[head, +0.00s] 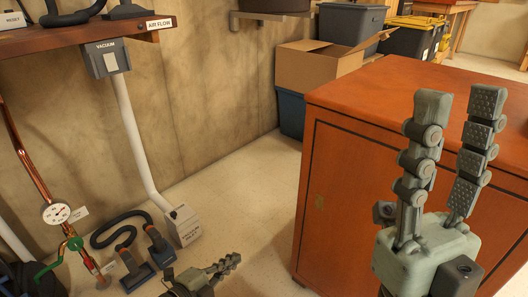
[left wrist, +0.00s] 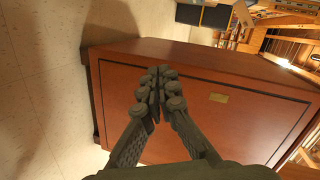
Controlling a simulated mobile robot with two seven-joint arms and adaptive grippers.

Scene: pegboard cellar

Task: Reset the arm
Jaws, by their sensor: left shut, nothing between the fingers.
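My left gripper (head: 228,265) is low in the head view, near the bottom edge and over the floor, with its fingers together and nothing held. In the left wrist view its fingers (left wrist: 157,88) meet at the tips in front of the red-brown cabinet (left wrist: 200,95). My right gripper (head: 459,100) stands upright at the right of the head view, in front of the cabinet (head: 335,200). Its two fingers point up with a clear gap between them and hold nothing.
A wooden shelf (head: 80,37) is at the upper left, with a grey vacuum box (head: 107,58) under its edge. A vacuum inlet (head: 183,226), hose tools (head: 160,250) and a pressure gauge (head: 56,213) stand below. A cardboard box (head: 318,66) is behind the cabinet. Bare floor (head: 250,185) lies between.

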